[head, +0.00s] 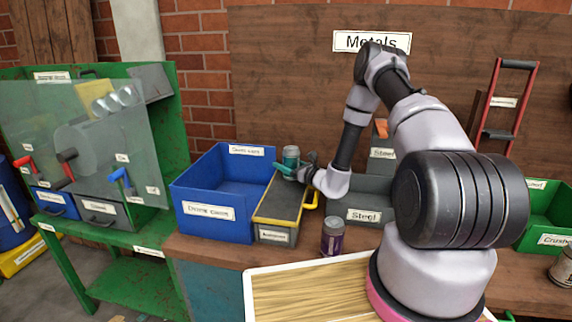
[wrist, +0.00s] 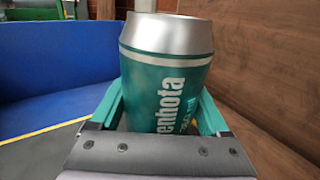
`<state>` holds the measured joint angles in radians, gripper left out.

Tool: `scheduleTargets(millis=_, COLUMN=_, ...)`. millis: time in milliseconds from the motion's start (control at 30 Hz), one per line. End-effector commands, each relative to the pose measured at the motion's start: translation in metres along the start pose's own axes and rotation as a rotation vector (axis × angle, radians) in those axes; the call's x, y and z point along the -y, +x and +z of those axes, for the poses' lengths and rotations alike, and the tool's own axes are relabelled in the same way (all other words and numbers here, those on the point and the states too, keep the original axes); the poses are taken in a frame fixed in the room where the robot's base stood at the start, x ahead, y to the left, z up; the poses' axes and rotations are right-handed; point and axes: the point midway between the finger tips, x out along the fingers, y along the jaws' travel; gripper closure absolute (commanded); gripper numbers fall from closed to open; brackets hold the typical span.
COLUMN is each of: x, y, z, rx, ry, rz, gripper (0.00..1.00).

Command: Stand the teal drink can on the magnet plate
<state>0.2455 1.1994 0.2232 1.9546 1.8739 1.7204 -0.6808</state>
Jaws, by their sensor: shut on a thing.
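The teal drink can (head: 291,156) has a silver top and is upright in the head view, at the far end of a dark plate with yellow edges (head: 284,203), which looks like the magnet plate. My gripper (head: 291,170) is shut on the can. In the wrist view the can (wrist: 166,75) stands nearly upright between the teal fingers (wrist: 165,118), its lower part hidden by the gripper. Part of the dark surface with a yellow line (wrist: 40,145) shows at the left. I cannot tell whether the can's base touches the plate.
A blue bin (head: 211,222) stands left of the plate, and a grey bin labelled Steel (head: 364,214) stands to the right. A yellow handle (head: 311,197) is at the plate's right side. A dark purple can (head: 332,236) stands on the bench in front. A wooden wall is behind.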

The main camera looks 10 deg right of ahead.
Motion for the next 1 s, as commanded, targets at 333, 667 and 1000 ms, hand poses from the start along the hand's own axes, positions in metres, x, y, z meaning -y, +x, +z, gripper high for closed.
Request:
scheduleTargets(millis=333, x=0.000, y=0.000, z=-0.001, rx=0.002, ry=-0.001, rz=0.000, gripper=0.01)
scheduleTargets(millis=667, x=0.000, y=0.000, z=0.003, rx=0.002, ry=-0.001, rz=0.000, gripper=0.00)
scheduleTargets(millis=1000, x=0.002, y=-0.063, z=0.001, rx=-0.001, ry=0.002, rz=-0.004, gripper=0.00)
